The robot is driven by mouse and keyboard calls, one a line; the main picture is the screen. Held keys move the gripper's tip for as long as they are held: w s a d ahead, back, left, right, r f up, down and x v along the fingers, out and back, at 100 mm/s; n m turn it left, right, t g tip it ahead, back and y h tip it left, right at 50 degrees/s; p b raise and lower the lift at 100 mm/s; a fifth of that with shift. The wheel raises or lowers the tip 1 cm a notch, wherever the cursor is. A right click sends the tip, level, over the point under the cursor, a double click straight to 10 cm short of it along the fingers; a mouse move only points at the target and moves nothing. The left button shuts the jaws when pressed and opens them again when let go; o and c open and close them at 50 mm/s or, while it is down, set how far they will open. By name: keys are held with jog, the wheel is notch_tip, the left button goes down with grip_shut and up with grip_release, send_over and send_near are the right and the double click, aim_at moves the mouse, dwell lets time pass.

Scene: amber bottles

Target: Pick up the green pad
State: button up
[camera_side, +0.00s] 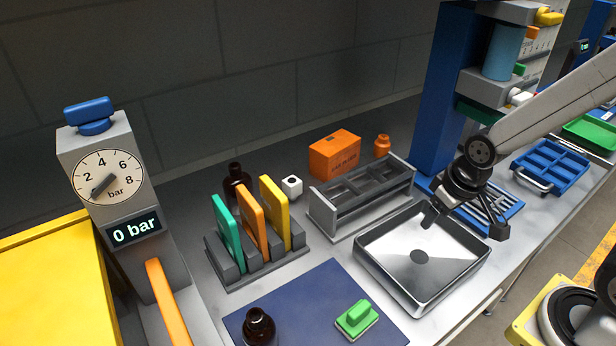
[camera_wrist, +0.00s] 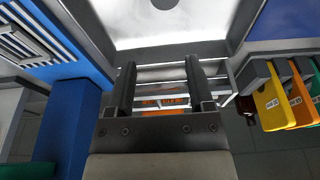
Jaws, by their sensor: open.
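The green pad (camera_side: 357,317), a small block with a raised green grip on a pale base, lies on the dark blue mat (camera_side: 300,300) at the front of the bench in the side view. My gripper (camera_side: 463,222) is above the right part of the metal basin, well to the right of the pad and apart from it. Its two fingers are spread with nothing between them, and they also show in the wrist view (camera_wrist: 160,66). The green pad is not visible in the wrist view.
A dark bottle (camera_side: 258,328) stands on the mat left of the pad. The basin (camera_side: 465,270) lies between gripper and mat. Behind are a rack of upright coloured plates (camera_side: 233,270), a grey slotted tray (camera_side: 335,222) and an orange box (camera_side: 335,152).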

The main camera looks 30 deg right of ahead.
jog(key=shift+r, duration=0.2)
jog(key=shift+w+v, duration=0.45)
jog(key=shift+v, duration=1.65)
jog(key=s+a+f+m+g+y, duration=0.3)
jog(key=s+a+m+g+y, duration=0.25)
jog(key=a+m, duration=0.25)
jog(key=w+a+r+m+t+y, duration=0.2)
jog(key=w+a+r+m+y, duration=0.1)
jog(key=a+m+y, duration=0.5)
send_near(358, 316)
jog(key=shift+w+a+f+m+g, duration=0.15)
jog(key=shift+a+m, duration=0.05)
jog(key=shift+a, duration=0.35)
jog(key=shift+w+a+f+m+g, duration=0.1)
jog(key=shift+w+a+m, duration=0.1)
jog(key=shift+a, duration=0.3)
jog(key=shift+a, duration=0.15)
jog(key=shift+x, duration=1.2)
